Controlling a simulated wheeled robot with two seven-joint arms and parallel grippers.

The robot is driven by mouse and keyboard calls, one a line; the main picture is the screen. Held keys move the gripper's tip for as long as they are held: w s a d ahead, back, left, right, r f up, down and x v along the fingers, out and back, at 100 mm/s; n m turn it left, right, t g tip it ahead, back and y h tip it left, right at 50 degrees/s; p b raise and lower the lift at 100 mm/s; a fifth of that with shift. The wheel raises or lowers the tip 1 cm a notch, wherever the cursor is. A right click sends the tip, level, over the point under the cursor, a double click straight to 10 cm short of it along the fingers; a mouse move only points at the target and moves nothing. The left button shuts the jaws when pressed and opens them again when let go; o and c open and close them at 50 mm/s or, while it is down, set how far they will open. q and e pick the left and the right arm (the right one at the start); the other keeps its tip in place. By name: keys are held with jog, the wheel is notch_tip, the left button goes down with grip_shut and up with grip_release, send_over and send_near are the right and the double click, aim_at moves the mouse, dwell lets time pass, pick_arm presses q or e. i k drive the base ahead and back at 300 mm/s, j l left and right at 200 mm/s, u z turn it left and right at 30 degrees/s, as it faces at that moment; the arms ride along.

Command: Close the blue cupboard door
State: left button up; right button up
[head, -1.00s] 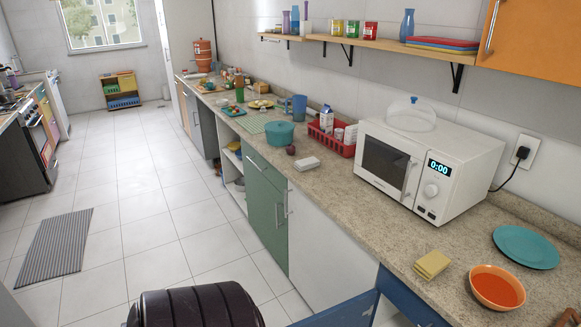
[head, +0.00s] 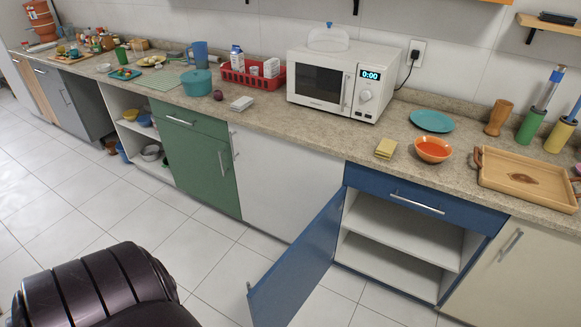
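The blue cupboard door (head: 300,268) stands wide open in the head view, swung out from the left side of its cabinet into the room. A small handle shows near its free edge. The blue cabinet's inside, with a white shelf (head: 400,237), is open to view and looks empty. Above it is a closed blue drawer (head: 418,203) with a silver handle. A dark ribbed part of my own arm shows at the lower left, apart from the door. Neither gripper is in view.
The counter (head: 270,125) holds a white microwave (head: 335,85), an orange bowl (head: 433,149) and a wooden tray (head: 526,178). A white panel (head: 285,190) and a green cupboard (head: 195,160) lie left of the door. The tiled floor (head: 120,200) in front is clear.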

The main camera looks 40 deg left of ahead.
aim_at(278, 296)
jog(key=k+j+z, duration=0.1)
jog(key=j, duration=0.3)
jog(key=k+j, duration=0.1)
jog(key=j, duration=0.35)
jog(key=k+j+z, duration=0.15)
jog(key=j, duration=0.25)
jog(key=k+j+z, duration=0.1)
jog(key=j, duration=0.3)
jog(key=i+j+z, duration=0.1)
jog(key=j, duration=0.75)
jog(key=i+j+z, duration=0.1)
jog(key=j, duration=0.7)
